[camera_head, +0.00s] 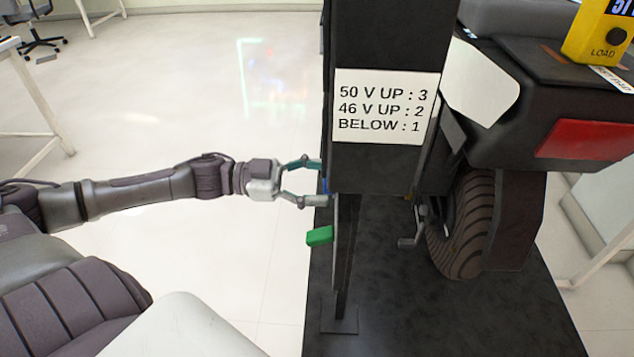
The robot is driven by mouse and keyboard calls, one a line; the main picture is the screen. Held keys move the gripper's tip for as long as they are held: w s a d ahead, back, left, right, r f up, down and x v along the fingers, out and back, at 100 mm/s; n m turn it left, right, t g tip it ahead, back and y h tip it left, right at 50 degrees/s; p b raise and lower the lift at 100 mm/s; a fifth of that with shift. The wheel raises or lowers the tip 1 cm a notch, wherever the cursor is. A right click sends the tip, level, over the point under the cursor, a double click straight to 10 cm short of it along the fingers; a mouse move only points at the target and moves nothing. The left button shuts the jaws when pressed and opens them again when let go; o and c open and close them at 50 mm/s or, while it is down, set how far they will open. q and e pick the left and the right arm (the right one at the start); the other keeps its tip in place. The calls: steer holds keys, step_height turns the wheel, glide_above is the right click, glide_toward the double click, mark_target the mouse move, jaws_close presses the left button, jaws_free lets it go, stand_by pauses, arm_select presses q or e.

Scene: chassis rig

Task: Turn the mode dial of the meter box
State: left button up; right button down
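A yellow box (598,32) with a black round knob (616,35) and the word LOAD stands at the top right, cut off by the picture edge. My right gripper is not in view.
A white sign (385,107) on the housing reads 50 V UP : 3, 46 V UP : 2, BELOW : 1. A green block (319,235) sits below the gripper. A wheel (472,225) and red lamp (585,139) are right. Open floor lies left.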

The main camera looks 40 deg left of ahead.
arm_select(q)
steer(key=shift+c, duration=0.3)
steer(key=c, duration=1.1)
